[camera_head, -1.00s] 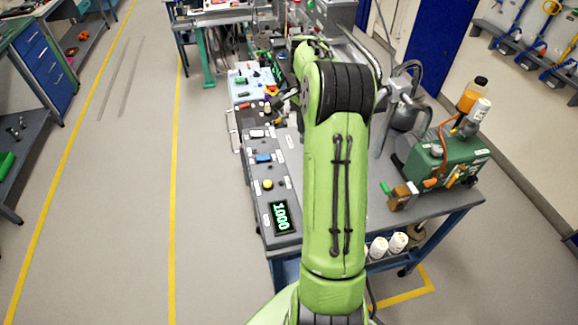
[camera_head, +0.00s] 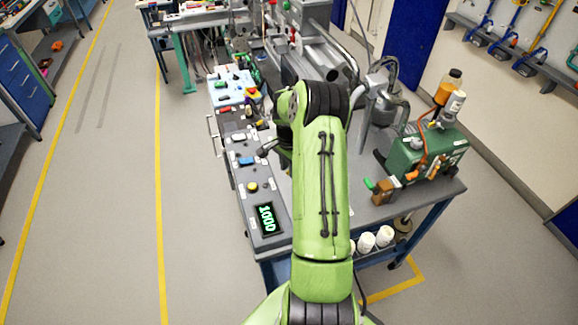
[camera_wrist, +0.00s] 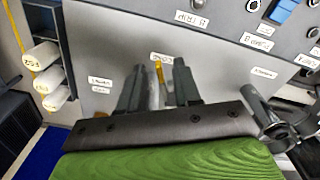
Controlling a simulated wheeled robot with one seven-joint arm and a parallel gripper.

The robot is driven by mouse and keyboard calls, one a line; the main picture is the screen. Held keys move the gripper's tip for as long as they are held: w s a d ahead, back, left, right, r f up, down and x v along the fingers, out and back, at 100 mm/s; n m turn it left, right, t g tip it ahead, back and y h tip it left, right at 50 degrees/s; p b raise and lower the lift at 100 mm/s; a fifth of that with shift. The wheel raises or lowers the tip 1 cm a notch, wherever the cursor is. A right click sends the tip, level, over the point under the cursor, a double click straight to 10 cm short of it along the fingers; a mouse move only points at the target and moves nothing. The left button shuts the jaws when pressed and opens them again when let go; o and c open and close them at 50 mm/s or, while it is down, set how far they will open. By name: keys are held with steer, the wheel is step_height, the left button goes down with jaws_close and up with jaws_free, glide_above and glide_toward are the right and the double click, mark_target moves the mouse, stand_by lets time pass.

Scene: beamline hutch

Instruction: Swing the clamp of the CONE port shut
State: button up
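My gripper (camera_wrist: 158,75) shows in the wrist view with its two dark fingers apart, above a grey labelled surface. A slim yellow piece (camera_wrist: 160,71) and a pale grey shape appear between the fingers; I cannot tell whether they touch them. At the right of the wrist view is a grey metal part with a ring and rod (camera_wrist: 275,118); I cannot tell whether it is a clamp. In the head view, grey chamber parts (camera_head: 312,55) stand behind my arm. I cannot identify the CONE port or its clamp; my arm hides part of the bench.
A grey vessel with hoses (camera_head: 384,97) and a green pump (camera_head: 428,150) stand at the right. White bottles (camera_head: 375,238) sit below. The floor at left is open.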

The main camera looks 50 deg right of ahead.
jaws_close()
stand_by(1.3)
